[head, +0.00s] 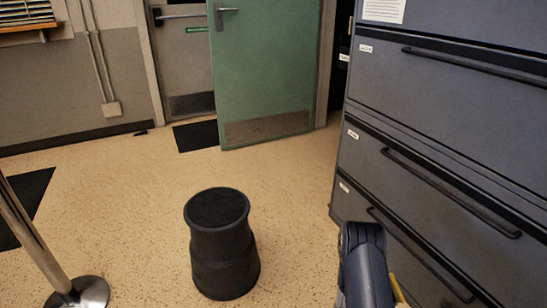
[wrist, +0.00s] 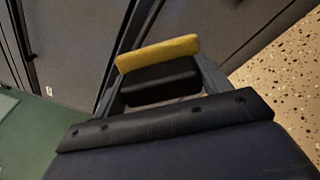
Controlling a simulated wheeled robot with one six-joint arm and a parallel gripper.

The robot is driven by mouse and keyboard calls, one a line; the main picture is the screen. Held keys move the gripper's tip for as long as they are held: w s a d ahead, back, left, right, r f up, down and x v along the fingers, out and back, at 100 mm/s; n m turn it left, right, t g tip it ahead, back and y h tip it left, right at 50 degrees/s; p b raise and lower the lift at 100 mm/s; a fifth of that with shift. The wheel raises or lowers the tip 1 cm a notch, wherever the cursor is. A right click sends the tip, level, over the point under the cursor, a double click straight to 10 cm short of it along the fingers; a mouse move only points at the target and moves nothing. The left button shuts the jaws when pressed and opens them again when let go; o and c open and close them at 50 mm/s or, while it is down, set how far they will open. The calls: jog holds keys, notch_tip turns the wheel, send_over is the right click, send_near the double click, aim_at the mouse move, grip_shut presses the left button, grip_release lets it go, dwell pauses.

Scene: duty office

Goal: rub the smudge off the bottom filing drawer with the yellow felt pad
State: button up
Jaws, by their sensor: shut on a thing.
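My gripper (wrist: 160,78) is shut on the black block (wrist: 160,84) that backs the yellow felt pad (wrist: 158,52). The pad faces away from my wrist, in front of the grey cabinet fronts in the wrist view. In the head view my arm stands at the lower right, and a sliver of yellow (head: 398,290) shows beside it. The bottom filing drawer (head: 418,238), grey with a long dark handle, is shut behind my arm, which covers part of it. I cannot tell whether the pad touches it. I see no clear smudge in either view.
A black step stool (head: 222,245) stands on the speckled floor left of my arm. A metal post with a round base (head: 85,292) is at the lower left. A green door (head: 265,70) stands open at the back. Floor between stool and cabinet is clear.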

jog(key=w+a+r+n+t+y+p, duration=0.1)
jog(key=w+a+r+n+t+y, duration=0.15)
jog(key=a+r, duration=0.5)
jog(key=w+a+r+n+t+y+p, duration=0.15)
jog(key=w+a+r, duration=0.25)
jog(key=r, duration=0.6)
jog(key=s+a+r+n+t+y+p, duration=0.15)
jog(key=a+r+n+t+y, duration=0.3)
jog(key=a+r, duration=0.7)
notch_tip(320, 180, up, 28)
jog(key=s+m+g+h+p, duration=0.2)
jog(key=p, duration=3.5)
jog(key=shift+s+d+m, duration=0.2)
jog(key=shift+d+m, duration=0.15)
